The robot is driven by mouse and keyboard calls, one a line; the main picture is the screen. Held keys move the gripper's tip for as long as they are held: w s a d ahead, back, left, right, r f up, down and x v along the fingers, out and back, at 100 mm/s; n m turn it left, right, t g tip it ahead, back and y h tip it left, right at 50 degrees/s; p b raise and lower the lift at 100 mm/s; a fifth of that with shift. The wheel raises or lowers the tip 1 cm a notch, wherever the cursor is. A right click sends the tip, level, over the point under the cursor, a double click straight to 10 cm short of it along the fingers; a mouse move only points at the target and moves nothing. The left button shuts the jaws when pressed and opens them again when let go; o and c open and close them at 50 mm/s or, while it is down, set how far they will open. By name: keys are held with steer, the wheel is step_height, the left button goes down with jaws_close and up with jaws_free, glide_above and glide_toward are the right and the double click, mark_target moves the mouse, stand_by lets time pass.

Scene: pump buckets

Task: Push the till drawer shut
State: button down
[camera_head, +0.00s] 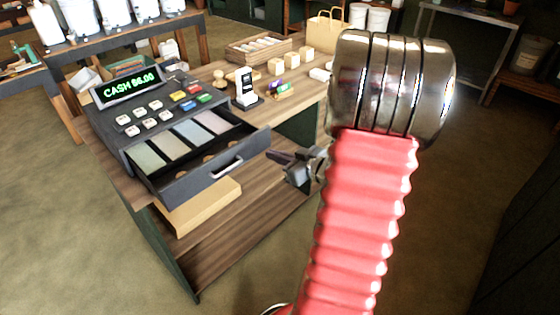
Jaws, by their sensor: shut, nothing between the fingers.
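The dark grey till (165,105) stands on the wooden counter, with a lit display reading "CASH $6.00" (127,86) and coloured keys. Its drawer (213,181) is pulled open toward the front. Banknotes lie in the back compartments and a few coins in front, and a pale handle (226,168) is on the drawer's front face. My gripper (272,155) is shut and empty. It is just to the right of the drawer's front right corner in the picture; whether it touches the drawer I cannot tell. My red and metal arm hides part of the counter's right side.
A card reader (246,88) stands right of the till, with small wrapped items (280,91) beside it. Cream blocks (291,60), a wooden tray (258,47) and a paper bag (325,32) are further back. A cardboard box (203,208) sits below the drawer. The floor in front is clear.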

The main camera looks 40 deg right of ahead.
mark_target(255, 140)
steer(key=shift+w, duration=2.65)
steer(key=shift+w+a, duration=0.15)
steer(key=shift+w, duration=5)
steer(key=shift+w+a, duration=0.15)
steer(key=shift+w, duration=5)
steer(key=shift+s+d, duration=0.2)
steer(key=shift+s, duration=6.85)
